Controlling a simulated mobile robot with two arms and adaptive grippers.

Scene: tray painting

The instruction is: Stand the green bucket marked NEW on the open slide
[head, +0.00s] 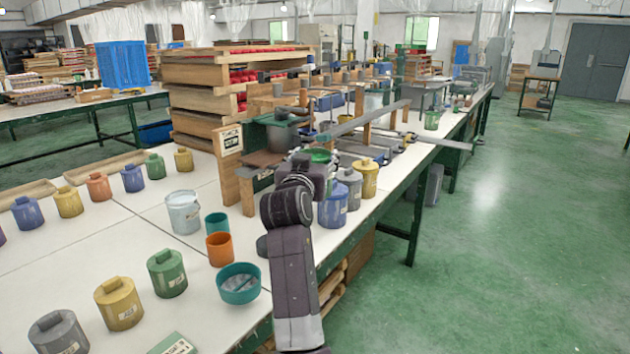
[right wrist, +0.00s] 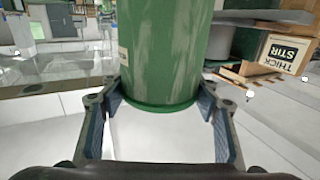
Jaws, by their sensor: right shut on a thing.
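My right gripper (head: 308,168) is shut on a green bucket (head: 319,155), whose green top shows just past my wrist. In the right wrist view the green bucket (right wrist: 165,50) stands upright between the two fingers (right wrist: 160,108). Part of a pale label shows at its left edge; its writing cannot be read. A brown wooden plate (head: 262,158), perhaps the open slide, juts out under the stirring stand left of the bucket. The bucket appears apart from it. My left gripper is not in view.
A sign (right wrist: 287,52) reading THICK STIR is on the stand, beside a wooden post (head: 247,190). Blue (head: 332,208), grey (head: 350,187) and yellow (head: 369,178) pots stand right of my wrist. A pale bucket (head: 183,212) and an orange cup (head: 219,249) stand left.

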